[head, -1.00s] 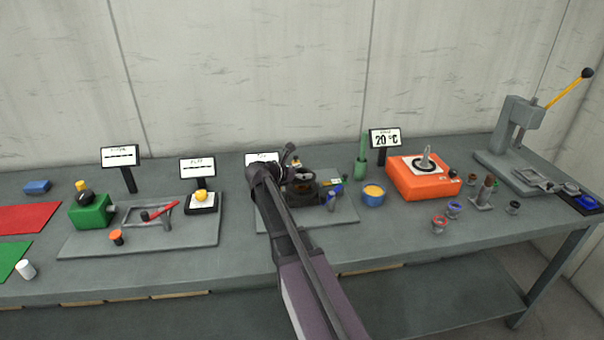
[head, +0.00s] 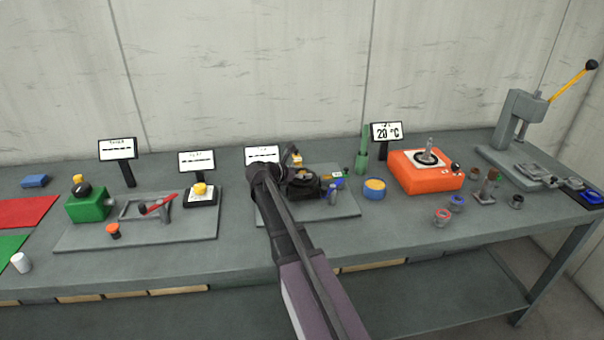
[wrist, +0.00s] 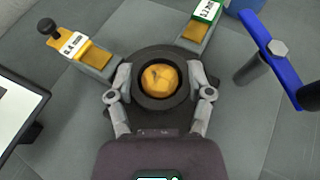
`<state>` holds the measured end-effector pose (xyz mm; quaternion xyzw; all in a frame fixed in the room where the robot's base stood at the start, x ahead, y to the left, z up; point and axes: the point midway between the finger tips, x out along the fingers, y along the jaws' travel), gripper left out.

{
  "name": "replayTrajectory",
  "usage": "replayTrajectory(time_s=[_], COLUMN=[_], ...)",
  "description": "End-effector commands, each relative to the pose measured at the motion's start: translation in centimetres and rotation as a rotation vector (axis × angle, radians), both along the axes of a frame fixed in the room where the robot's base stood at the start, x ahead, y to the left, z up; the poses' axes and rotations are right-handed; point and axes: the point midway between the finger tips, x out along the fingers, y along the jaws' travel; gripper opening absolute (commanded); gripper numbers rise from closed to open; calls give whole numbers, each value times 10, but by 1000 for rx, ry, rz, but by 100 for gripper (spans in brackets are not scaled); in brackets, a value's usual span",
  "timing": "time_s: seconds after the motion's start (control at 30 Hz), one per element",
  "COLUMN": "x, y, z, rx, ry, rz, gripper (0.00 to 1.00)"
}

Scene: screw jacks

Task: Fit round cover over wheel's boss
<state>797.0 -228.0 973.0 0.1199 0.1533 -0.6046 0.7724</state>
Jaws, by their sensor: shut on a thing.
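My gripper (wrist: 160,82) points down, its two fingers pressed on opposite sides of a dark round piece (wrist: 160,103), which I take to be the round cover. Inside its ring an orange-yellow round face (wrist: 159,80) shows, worn in patches; I cannot tell whether this is the wheel's boss or part of the held piece. In the head view the dark round piece (head: 303,186) is low over the grey plate, beside my gripper (head: 292,172). The wheel is not clearly told apart beneath it, and any gap under the piece is hidden.
Close around the gripper are a yellow block with a black knob (wrist: 75,48), a green-topped gauge block (wrist: 203,20) and a blue bar on a grey post (wrist: 275,58). A display (wrist: 18,115) stands at left. An orange box (head: 425,172) sits further right.

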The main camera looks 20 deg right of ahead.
Motion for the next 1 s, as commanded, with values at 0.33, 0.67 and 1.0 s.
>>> replayTrajectory(time_s=[0.33, 0.67, 1.0], x=[0, 0, 0], y=[0, 0, -1], z=[0, 0, 8], rx=[-1, 1, 0], ry=[0, 0, 0], rz=[0, 0, -1], gripper=[100, 100, 100])
